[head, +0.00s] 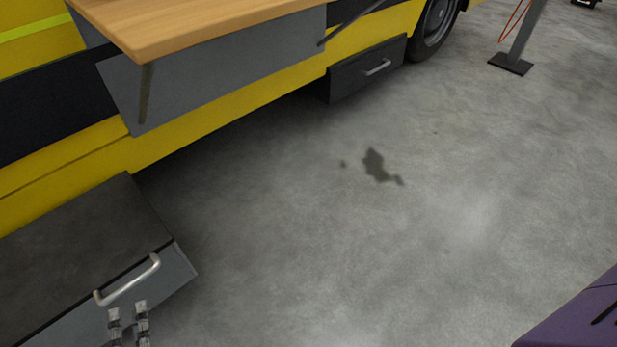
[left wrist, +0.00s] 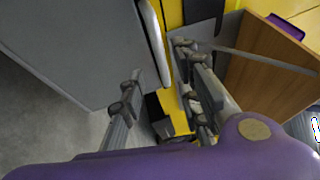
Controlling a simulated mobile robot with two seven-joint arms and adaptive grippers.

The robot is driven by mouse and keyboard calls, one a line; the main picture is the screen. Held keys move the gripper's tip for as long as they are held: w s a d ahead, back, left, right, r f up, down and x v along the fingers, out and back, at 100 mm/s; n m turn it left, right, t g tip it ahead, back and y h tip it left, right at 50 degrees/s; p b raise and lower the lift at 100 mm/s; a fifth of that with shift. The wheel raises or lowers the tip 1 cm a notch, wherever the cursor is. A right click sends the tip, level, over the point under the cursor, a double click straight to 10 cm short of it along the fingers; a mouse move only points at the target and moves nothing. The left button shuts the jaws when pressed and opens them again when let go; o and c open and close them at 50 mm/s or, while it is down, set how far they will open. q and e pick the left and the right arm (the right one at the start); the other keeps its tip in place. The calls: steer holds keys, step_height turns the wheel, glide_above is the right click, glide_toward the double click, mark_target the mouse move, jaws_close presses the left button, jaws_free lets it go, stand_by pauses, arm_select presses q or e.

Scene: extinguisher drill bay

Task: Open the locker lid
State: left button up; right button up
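The locker is a low grey box at the lower left of the head view. Its dark lid (head: 75,245) lies flat and closed. A silver bar handle (head: 127,280) runs along the lid's front edge; it also shows in the left wrist view (left wrist: 152,42). My left gripper (head: 128,310) is just in front of the handle, low in the head view. In the left wrist view its two fingers (left wrist: 158,78) are spread, with the handle bar's end showing between them. I cannot tell whether they touch it. My right gripper is not in view.
A yellow vehicle (head: 205,115) stands behind the locker, with a wooden counter (head: 200,22) jutting out above. A grey drawer box (head: 368,70) hangs under it near a wheel (head: 436,22). A post on a base plate (head: 511,63) stands at the back right.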

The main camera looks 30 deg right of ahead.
mark_target(129, 283)
arm_select(q)
steer(key=b+x, duration=0.2)
steer(key=x, duration=0.6)
jaws_close()
